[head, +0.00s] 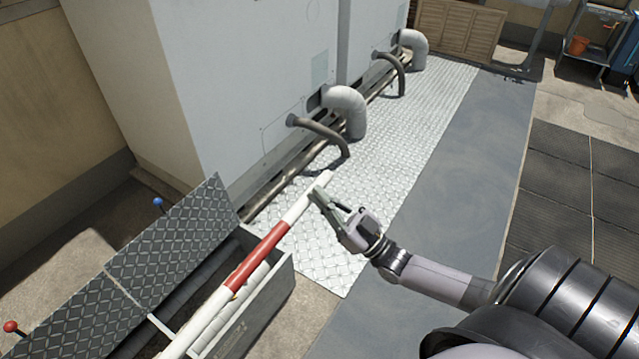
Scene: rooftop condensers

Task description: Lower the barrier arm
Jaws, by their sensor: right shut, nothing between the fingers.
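The barrier arm (258,257) is a white pole with a red band, and it runs from the bottom left up toward the middle of the head view. Its far tip lies over the checkered metal plate. My right gripper (317,193) is shut and empty, with its fingers beside the white end section of the pole. I cannot tell whether the fingers touch the pole. The pole's near end is cut off by the bottom edge of the view. My left gripper is not in view.
An open trench box (284,287) with a raised checkered lid (180,245) lies below the pole. Blue (158,202) and red (11,326) knobs stand near it. A large grey condenser cabinet (230,70) with pipes (347,108) stands behind. The grey walkway (440,200) at right is clear.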

